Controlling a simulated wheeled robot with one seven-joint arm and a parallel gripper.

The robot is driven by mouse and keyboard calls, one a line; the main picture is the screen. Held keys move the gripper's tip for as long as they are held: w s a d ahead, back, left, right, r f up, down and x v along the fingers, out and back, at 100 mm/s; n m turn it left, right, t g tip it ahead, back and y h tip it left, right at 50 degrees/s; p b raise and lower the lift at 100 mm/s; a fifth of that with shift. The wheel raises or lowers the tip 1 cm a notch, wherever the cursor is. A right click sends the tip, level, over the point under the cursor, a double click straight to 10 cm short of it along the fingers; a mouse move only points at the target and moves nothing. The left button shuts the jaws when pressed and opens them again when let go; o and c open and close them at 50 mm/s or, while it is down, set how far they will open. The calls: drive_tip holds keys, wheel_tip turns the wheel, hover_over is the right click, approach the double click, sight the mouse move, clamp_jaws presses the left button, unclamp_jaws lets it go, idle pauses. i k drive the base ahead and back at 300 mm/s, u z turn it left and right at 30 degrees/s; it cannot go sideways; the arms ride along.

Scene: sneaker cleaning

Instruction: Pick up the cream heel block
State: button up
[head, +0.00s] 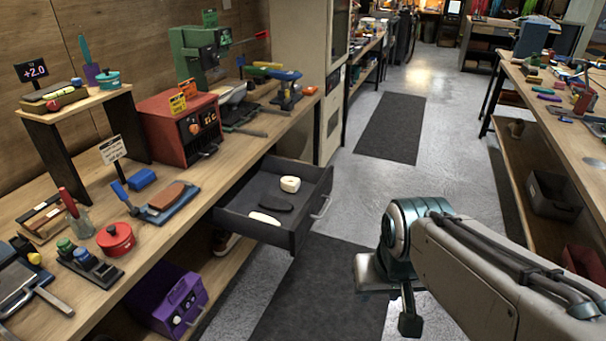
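An open dark drawer (227,220) juts out from under the left workbench. A chunky cream block (290,184) lies in its back right part and looks like the cream heel block. A flat black piece (263,203) lies in the middle of the drawer, and a low off-white piece (264,218) lies nearer the front left. My gripper (409,322) hangs over the floor to the right of the drawer, apart from it and from the cream block. I see no object held. The view does not show clearly whether its fingers are apart.
The left workbench (180,235) carries a red machine (180,130), a green machine (195,50), a red pot (115,238) and tools. A purple box (165,300) sits below. The aisle floor (350,190) beside the drawer is clear.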

sight(289, 184)
drive_tip(key=z, duration=0.45)
drive_tip(key=k, duration=0.5)
drive_tip(key=z, duration=0.6)
drive_tip(key=i, duration=1.3)
drive_tip(key=u, duration=0.55)
drive_tip(key=i, duration=1.25)
drive_tip(key=u, duration=1.55)
drive_tip(key=i, duration=0.65)
drive_tip(key=u, duration=0.5)
